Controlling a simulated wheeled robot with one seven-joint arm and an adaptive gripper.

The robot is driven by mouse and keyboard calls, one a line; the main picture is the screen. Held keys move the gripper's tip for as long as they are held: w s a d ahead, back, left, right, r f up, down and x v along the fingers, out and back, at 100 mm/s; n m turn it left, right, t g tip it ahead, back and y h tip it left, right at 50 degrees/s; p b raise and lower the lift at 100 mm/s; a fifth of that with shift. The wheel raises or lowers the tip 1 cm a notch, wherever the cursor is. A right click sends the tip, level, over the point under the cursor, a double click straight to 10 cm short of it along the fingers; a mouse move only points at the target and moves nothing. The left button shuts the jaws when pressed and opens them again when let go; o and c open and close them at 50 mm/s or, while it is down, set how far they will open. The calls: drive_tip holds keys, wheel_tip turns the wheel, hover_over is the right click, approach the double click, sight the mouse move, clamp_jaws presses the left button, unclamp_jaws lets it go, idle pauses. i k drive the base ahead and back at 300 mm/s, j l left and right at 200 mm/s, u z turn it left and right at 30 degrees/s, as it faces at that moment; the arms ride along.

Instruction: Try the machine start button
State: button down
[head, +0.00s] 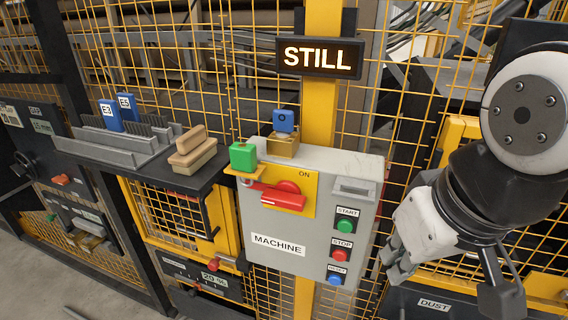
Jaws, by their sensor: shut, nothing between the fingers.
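The grey machine box (325,166) hangs on the yellow post. The green start button (345,226) is on its right side under a START label. A red stop button (339,255) and a blue reset button (335,279) sit below it. A red switch handle (284,199) lies over the yellow plate beside the word ON. A lit sign (319,57) above reads STILL. My gripper (392,268) is shut and empty, just right of the box near the button column. Its fingertips are small and partly hidden, and I cannot tell whether they touch the box.
A green block (243,156) and a brass padlock (283,146) with a blue top are at the box's upper left. A dark shelf (140,170) at left holds a grey rack, blue tags and a wooden-handled brush (192,150). Yellow mesh fencing stands behind.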

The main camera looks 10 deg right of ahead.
sight(346, 225)
drive_tip(key=k+j+z, duration=0.2)
drive_tip(key=k+j, duration=0.3)
drive_tip(key=k+j+z, duration=0.2)
drive_tip(key=k+j, duration=0.15)
drive_tip(key=k, duration=0.25)
